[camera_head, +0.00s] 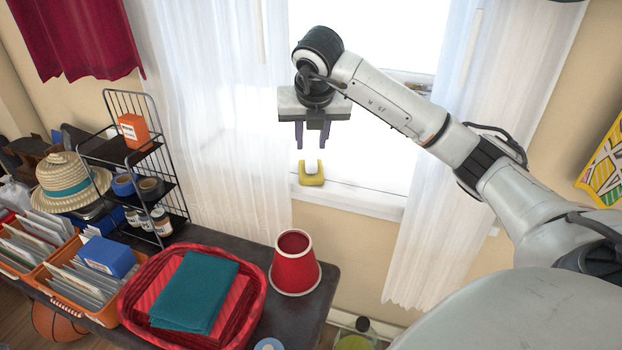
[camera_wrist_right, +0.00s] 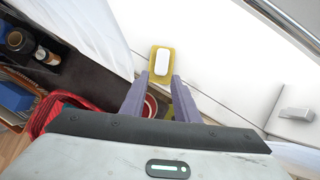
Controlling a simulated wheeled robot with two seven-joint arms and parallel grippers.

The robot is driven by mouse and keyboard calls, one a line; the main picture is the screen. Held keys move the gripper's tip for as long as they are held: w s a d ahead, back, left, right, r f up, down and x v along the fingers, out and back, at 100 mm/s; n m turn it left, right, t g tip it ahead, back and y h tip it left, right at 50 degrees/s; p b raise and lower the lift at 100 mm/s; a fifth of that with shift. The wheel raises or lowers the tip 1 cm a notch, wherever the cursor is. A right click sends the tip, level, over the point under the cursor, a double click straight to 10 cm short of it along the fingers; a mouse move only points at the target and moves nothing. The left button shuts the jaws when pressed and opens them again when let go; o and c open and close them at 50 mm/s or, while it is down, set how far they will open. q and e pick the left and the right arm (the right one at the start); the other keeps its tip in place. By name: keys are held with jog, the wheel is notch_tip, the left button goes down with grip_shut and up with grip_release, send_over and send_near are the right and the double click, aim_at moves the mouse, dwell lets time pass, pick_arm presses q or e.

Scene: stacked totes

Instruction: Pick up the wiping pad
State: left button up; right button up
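A small white block with rounded ends (camera_head: 312,167) sits on a yellow base (camera_head: 312,182) on the window sill; I take this to be the wiping pad, though I cannot be sure. In the right wrist view the white block (camera_wrist_right: 163,62) lies on the yellow base (camera_wrist_right: 153,69), just beyond the fingertips. My right gripper (camera_head: 312,147) points down, open and empty, above the block and apart from it. Its two fingers also show in the right wrist view (camera_wrist_right: 161,80). My left gripper is not in view.
White curtains (camera_head: 225,110) hang on both sides of the sill. Below left, a dark table holds a red lampshade-like cone (camera_head: 294,265), a red basket (camera_head: 254,318) with a folded teal cloth (camera_head: 195,290), and a wire rack (camera_head: 180,205). The sill around the block looks clear.

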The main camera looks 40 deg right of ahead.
aim_at(311, 159)
jog(key=x, duration=0.3)
jog(key=shift+d+f+b, duration=0.3)
jog(key=shift+d, duration=0.15)
jog(key=shift+w+b+x, duration=0.2)
jog(key=shift+b+x, duration=0.45)
jog(key=shift+x, duration=2.5)
jog(key=shift+r, duration=0.1)
jog(key=shift+c, duration=0.3)
grip_shut()
